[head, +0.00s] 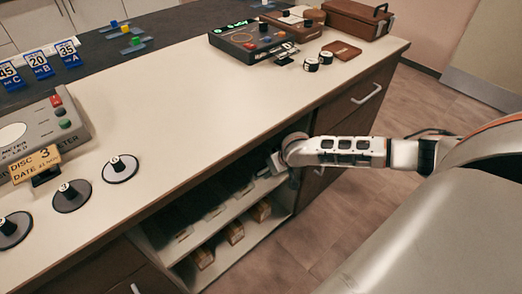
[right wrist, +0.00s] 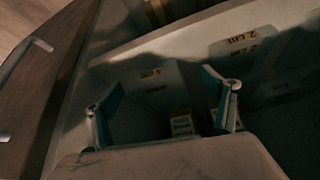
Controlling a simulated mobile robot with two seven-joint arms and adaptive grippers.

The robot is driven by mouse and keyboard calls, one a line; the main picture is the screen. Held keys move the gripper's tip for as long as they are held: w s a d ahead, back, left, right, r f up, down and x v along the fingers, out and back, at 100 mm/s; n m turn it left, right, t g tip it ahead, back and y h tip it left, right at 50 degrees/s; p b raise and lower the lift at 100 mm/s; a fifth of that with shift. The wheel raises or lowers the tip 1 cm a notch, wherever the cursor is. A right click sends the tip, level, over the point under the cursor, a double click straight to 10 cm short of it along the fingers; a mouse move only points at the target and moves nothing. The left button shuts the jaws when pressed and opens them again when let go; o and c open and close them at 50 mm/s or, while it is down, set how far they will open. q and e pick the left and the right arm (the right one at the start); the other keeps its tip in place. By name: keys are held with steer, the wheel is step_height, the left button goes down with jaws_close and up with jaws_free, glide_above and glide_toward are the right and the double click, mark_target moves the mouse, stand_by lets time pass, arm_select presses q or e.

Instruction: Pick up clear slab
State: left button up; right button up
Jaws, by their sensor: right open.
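My right gripper (head: 277,162) reaches into the open shelf of the cabinet from the right in the head view. In the right wrist view its two teal-padded fingers (right wrist: 162,80) are spread apart with nothing clearly held between them. Several dim, see-through slabs appear to lie on the upper shelf (head: 215,211). In the right wrist view one pale slab with a yellow label (right wrist: 240,43) lies beyond the right finger. Another small label (right wrist: 152,73) shows between the fingers. Shadow hides the slab outlines, and I cannot tell whether a finger touches one. My left gripper is out of view.
Tan blocks (head: 233,232) sit on the lower shelf. The countertop (head: 210,95) above carries a grey meter (head: 45,130), round discs (head: 120,169), a dark console (head: 252,40) and a brown case (head: 357,18). Closed drawers (head: 355,100) flank the shelf. The counter's middle is clear.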

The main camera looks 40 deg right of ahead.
mark_target(263, 159)
steer(key=shift+w, duration=0.75)
steer(key=w, duration=0.1)
steer(key=w+b, duration=0.1)
steer(key=w, duration=0.1)
steer(key=shift+d+f+b, duration=0.25)
steer(key=shift+b, duration=0.15)
steer(key=shift+w+f+b, duration=0.4)
steer(key=shift+w+b, duration=0.15)
steer(key=shift+w, duration=0.2)
steer(key=shift+w+d+r, duration=0.1)
steer(key=shift+w+r, duration=0.05)
steer(key=shift+r, duration=0.05)
arm_select(q)
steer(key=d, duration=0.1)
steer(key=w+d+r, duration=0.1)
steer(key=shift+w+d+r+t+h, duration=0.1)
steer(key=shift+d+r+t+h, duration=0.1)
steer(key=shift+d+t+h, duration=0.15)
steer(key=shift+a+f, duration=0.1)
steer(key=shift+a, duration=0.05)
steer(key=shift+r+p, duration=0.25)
steer(key=shift+p, duration=0.05)
arm_select(e)
steer(key=shift+f, duration=0.25)
steer(key=c, duration=1.8)
